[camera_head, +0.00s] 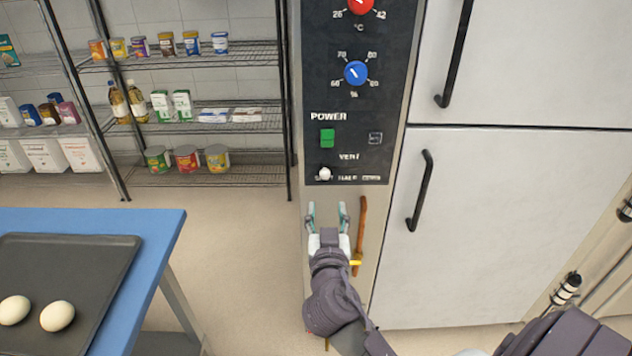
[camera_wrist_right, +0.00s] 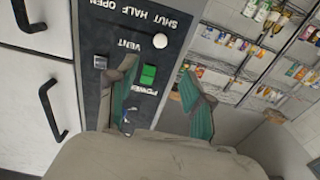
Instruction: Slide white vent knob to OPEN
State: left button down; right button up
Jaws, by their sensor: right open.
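The white vent knob (camera_head: 324,173) is a small round ball at the left end of the VENT row, at the SHUT label. The labels HALF and OPEN (camera_head: 371,178) run to its right. In the right wrist view, which is upside down, the knob (camera_wrist_right: 160,41) is beyond the fingers, by SHUT. My right gripper (camera_head: 327,212) is open and empty, its teal fingertips pointing up, just below the knob in the head view and apart from it. Its two fingers (camera_wrist_right: 162,82) also show spread in the wrist view. My left gripper is out of view.
The black control panel (camera_head: 360,105) carries a blue dial (camera_head: 356,73) and a green power switch (camera_head: 327,138). A brown stick-like thing (camera_head: 361,225) stands close right of my gripper. Oven doors with black handles (camera_head: 420,190) are right. A blue table (camera_head: 165,228) with a tray is left.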

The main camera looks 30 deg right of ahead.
jog(key=p, duration=0.2)
send_near(325, 175)
jog(key=x, duration=0.2)
pick_arm(q)
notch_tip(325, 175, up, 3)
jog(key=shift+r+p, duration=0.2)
jog(key=shift+p, duration=0.4)
pick_arm(e)
jog(key=x, duration=0.7)
jog(key=shift+w+d, duration=0.2)
jog(key=shift+w, duration=0.1)
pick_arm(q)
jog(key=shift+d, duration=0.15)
pick_arm(e)
grip_shut()
